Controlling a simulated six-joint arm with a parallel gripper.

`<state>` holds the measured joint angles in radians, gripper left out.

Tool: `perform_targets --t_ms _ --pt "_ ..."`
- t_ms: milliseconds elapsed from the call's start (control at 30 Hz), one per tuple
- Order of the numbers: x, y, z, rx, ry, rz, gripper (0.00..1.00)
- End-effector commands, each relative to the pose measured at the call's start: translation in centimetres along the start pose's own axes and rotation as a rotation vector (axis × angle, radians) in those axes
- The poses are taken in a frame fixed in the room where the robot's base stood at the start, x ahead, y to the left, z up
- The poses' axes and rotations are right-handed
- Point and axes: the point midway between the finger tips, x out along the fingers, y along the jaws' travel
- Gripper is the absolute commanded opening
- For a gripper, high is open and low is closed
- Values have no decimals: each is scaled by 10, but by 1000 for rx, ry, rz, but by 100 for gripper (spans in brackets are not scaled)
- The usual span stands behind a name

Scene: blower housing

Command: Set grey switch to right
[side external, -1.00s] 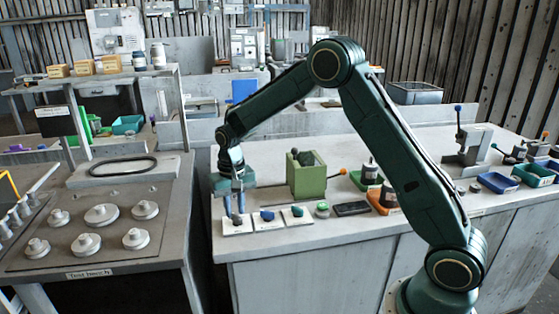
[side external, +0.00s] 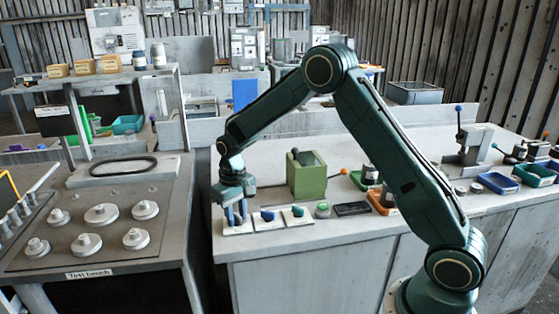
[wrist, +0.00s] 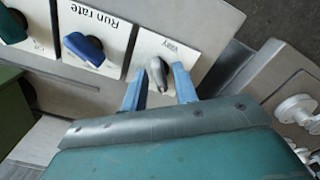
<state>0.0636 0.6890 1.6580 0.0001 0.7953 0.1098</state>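The grey switch (wrist: 157,75) is a grey lever knob on a white plate (wrist: 172,48), whose label is too small to read surely. In the wrist view it stands between the two blue fingers of my gripper (wrist: 158,88), with gaps visible on both sides. My gripper is open around the knob, not closed on it. In the side view my gripper (side external: 236,218) points down over the leftmost white plate (side external: 235,231) at the bench's front left corner; its fingers hide most of the grey switch.
To the right on the bench are a blue switch (side external: 267,215) on a plate, labelled "Run rate" in the wrist view, and a teal switch (side external: 298,211). A green box (side external: 307,178) stands behind them. The test bench with round knobs (side external: 101,214) lies left, across a gap.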

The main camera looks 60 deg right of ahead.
Motion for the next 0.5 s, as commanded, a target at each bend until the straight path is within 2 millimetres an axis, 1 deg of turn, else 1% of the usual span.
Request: perform_targets --t_ms 33,100,167,367,500 --pt "0 0 0 0 0 0 25" --pt "0 0 0 0 0 0 11" --pt "0 0 0 0 0 0 0" --pt "0 0 0 6 1 0 0" --pt "-1 0 0 53 1 0 0"
